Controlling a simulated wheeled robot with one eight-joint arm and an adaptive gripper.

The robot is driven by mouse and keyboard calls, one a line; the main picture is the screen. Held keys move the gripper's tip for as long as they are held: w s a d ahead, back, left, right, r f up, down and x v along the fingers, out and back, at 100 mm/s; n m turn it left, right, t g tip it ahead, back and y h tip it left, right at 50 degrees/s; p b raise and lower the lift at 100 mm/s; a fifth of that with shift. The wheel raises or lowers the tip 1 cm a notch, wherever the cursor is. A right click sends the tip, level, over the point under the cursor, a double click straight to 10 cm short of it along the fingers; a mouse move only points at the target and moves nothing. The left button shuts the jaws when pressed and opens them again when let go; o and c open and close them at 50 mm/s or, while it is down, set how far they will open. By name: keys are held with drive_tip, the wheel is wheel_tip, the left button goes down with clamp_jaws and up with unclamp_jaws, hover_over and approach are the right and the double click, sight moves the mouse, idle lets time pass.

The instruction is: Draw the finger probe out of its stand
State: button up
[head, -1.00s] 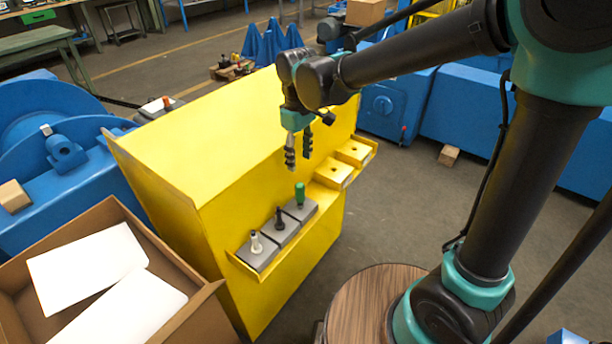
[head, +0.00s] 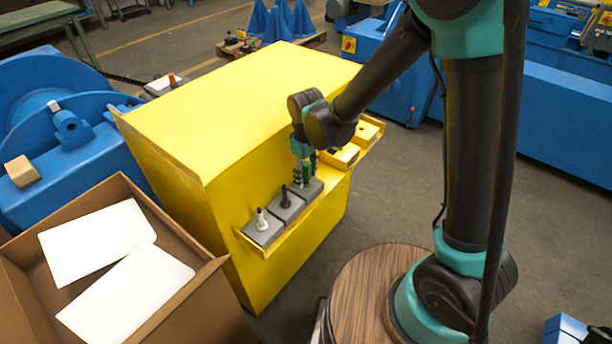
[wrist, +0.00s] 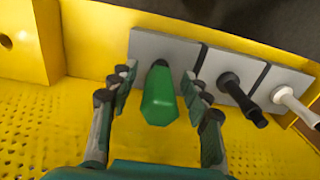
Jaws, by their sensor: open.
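Three tools stand upright in a row of grey stands on the yellow cabinet's ledge. The green-handled tool (head: 307,170) is in the stand (wrist: 150,46) nearest my gripper; its green handle shows large in the wrist view (wrist: 159,98). No label shows which tool is the finger probe. My gripper (wrist: 159,78) is open, with one finger on each side of the green handle and small gaps between. In the head view my gripper (head: 302,178) partly covers this tool. The black tool (wrist: 240,97) and white tool (wrist: 297,106) stand beside it, to the right in the wrist view.
The yellow cabinet (head: 215,125) rises behind the ledge. Yellow blocks with holes (head: 346,155) sit farther along the ledge. An open cardboard box (head: 205,285) with white sheets stands at the lower left. Blue machinery (head: 385,85) stands behind.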

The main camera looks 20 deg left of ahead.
sight(306, 163)
drive_tip(key=shift+f, duration=0.3)
drive_tip(key=shift+c, duration=0.5)
clamp_jaws()
drive_tip(key=shift+r, duration=0.1)
drive_tip(key=shift+r, duration=4.45)
